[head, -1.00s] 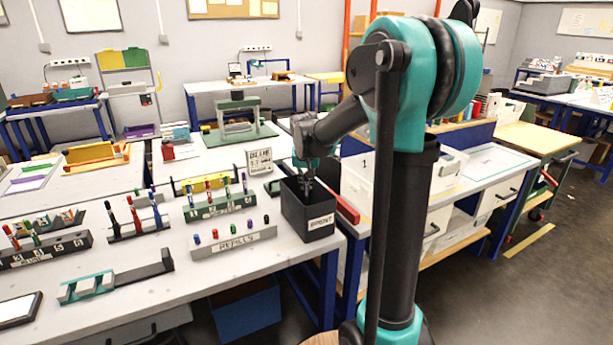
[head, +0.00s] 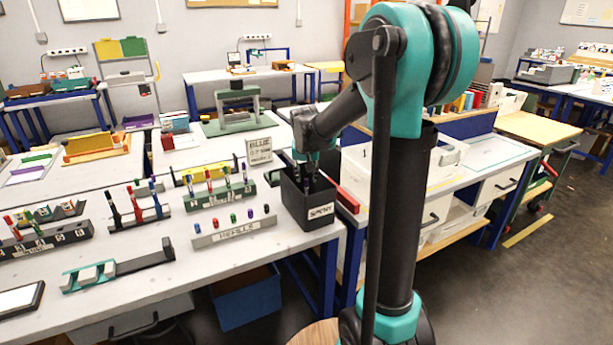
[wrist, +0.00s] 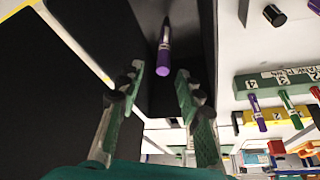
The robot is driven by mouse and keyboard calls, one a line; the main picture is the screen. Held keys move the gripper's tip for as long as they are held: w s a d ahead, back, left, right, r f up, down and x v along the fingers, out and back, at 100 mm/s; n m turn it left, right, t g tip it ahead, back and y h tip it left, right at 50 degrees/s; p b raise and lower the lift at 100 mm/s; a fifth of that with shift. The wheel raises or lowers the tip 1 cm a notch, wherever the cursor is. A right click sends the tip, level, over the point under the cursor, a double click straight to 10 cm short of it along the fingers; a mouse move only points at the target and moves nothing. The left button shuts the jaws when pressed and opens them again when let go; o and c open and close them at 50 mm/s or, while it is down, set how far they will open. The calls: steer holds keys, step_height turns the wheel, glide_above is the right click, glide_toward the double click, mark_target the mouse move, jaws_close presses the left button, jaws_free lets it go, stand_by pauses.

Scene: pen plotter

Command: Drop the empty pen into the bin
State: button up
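The black bin marked SPENT (head: 318,212) stands at the front right corner of the white table. My gripper (head: 308,182) points down into its mouth, and the rim partly hides the fingers. In the wrist view my gripper (wrist: 160,80) is open, with its fingers apart. A pen with a purple end (wrist: 163,58) shows between and beyond the fingertips, against the bin's dark inner wall (wrist: 190,35). Gaps show on both sides of the pen, and neither finger touches it.
A grey REFILLS rack (head: 235,231) with several coloured pieces stands left of the bin. A green pen rack (head: 220,195) is behind it. A BLUE sign (head: 259,151) stands behind the bin, and a red object (head: 347,198) lies to its right.

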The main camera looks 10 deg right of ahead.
steer(key=shift+r, duration=0.1)
steer(key=v, duration=1.1)
steer(key=shift+s+r, duration=0.2)
steer(key=shift+r, duration=0.15)
